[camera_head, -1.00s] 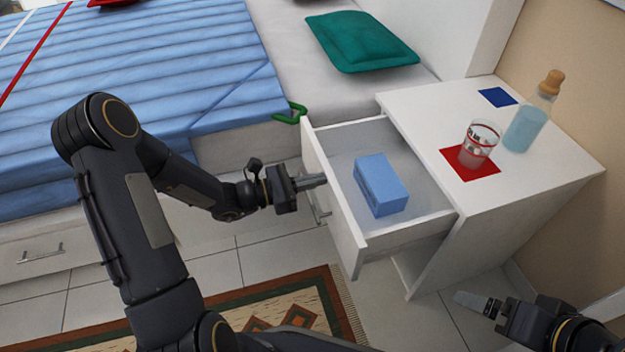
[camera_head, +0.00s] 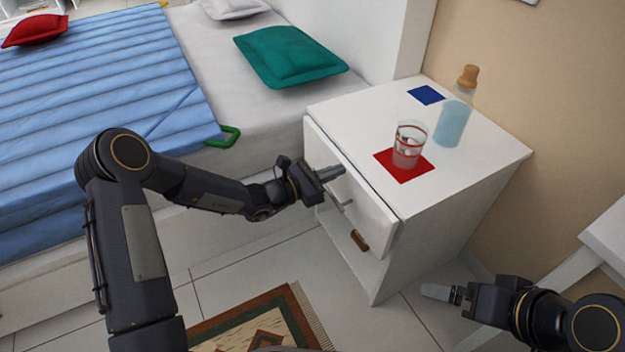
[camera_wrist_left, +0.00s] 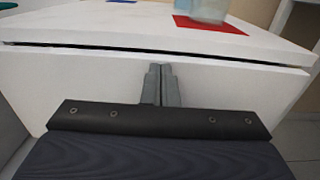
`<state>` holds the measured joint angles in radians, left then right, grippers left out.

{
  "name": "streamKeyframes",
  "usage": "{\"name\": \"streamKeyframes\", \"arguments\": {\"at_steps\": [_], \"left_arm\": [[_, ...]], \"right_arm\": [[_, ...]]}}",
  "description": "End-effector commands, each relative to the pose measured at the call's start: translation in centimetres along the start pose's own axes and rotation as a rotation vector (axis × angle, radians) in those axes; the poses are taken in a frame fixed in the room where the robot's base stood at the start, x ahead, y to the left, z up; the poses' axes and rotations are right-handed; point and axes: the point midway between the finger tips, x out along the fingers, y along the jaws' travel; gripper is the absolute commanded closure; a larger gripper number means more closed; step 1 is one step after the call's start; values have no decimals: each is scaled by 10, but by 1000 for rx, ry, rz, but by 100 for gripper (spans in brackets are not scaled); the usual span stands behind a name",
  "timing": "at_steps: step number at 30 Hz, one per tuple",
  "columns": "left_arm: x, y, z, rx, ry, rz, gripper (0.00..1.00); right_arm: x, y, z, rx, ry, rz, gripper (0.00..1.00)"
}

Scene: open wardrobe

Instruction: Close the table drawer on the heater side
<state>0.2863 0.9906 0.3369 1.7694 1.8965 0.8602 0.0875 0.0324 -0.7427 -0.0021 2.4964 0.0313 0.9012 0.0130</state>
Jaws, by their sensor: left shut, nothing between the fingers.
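The white bedside table (camera_head: 470,190) stands against the wall, and its drawer front (camera_head: 374,218) sits nearly flush with the body. In the left wrist view a thin dark gap shows between the drawer front (camera_wrist_left: 230,88) and the tabletop (camera_wrist_left: 90,25). My left gripper (camera_head: 340,171) is shut and empty, its fingertips at the drawer front above the metal handle (camera_head: 343,203). They also show in the wrist view (camera_wrist_left: 160,70), against or very near the panel. The drawer's inside is hidden. My right gripper (camera_head: 428,291) is low, right of the table; its finger gap cannot be made out.
A glass (camera_head: 408,145) stands on a red square (camera_head: 392,172), with a bottle (camera_head: 455,118) behind it and a blue square (camera_head: 426,95). A brown object (camera_head: 359,241) shows below the drawer. The bed (camera_head: 270,125) is left; a rug (camera_head: 260,322) lies in front.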

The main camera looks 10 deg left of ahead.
Motion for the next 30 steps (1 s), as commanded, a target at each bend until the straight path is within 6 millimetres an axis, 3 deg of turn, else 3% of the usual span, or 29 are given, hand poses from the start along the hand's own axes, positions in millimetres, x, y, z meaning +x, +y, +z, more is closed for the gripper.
{"name": "streamKeyframes", "arguments": {"at_steps": [4, 12, 25, 30], "left_arm": [[17, 0, 0, 0, -1, -1, 100], [29, 0, 1, 1, -1, 1, 100], [30, 1, 3, 0, -4, 1, 100], [20, 7, 4, -1, -4, 0, 100]], "right_arm": [[1, 0, 1, 0, 0, 0, 1], [2, 1, 1, 0, 0, 0, 1], [1, 0, 0, 0, 0, 0, 1], [-3, -1, -2, 0, 0, 0, 1]]}}
